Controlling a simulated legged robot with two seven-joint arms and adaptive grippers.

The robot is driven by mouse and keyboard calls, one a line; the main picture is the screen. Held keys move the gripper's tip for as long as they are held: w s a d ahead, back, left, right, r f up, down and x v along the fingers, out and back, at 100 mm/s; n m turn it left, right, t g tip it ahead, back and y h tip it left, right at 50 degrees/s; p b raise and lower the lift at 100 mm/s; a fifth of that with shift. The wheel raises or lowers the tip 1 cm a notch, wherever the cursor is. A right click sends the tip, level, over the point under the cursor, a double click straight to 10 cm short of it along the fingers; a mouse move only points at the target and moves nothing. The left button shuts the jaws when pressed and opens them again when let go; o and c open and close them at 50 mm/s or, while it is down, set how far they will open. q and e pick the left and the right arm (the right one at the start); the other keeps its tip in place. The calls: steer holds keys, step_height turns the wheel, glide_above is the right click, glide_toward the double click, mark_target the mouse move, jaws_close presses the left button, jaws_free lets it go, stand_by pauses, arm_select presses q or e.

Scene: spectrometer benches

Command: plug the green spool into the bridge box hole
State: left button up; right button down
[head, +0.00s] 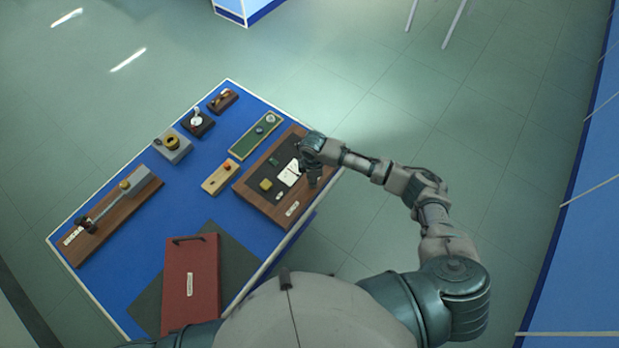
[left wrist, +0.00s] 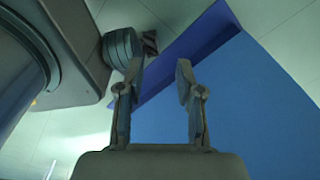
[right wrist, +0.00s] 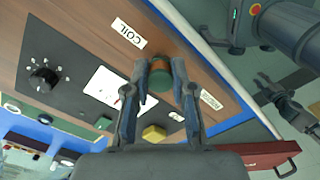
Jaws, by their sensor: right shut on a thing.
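The spool (right wrist: 160,79), with green ends and a copper-coloured winding, is between the fingertips of my right gripper (right wrist: 163,72) in the right wrist view. The gripper is shut on it. The bridge box (head: 250,195) is a wooden box with a dark top panel; my right gripper (head: 314,180) is over its right side in the head view. The spool is beside the COIL label (right wrist: 125,33). I cannot make out the hole, nor whether the spool touches the box. My left gripper (left wrist: 160,68) is open and empty in the left wrist view; the head view does not show it.
The box top carries a yellow block (head: 266,185), a white meter (head: 289,172) and a black knob (right wrist: 43,76). A small wooden block with an orange knob (head: 219,178), a green board (head: 247,142) and a red folder-like case (head: 192,270) share the blue bench.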

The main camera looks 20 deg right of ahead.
steer(key=shift+d, duration=0.5)
steer(key=shift+a, duration=0.5)
steer(key=shift+a+f, duration=0.2)
steer(key=shift+a, duration=0.1)
steer(key=shift+d+f, duration=0.25)
arm_select(q)
steer(key=shift+d+r, duration=0.2)
steer(key=shift+d, duration=0.3)
steer(key=shift+d+r, duration=0.2)
steer(key=shift+d, duration=0.3)
steer(key=shift+a, duration=0.1)
arm_select(e)
steer(key=shift+a, duration=0.2)
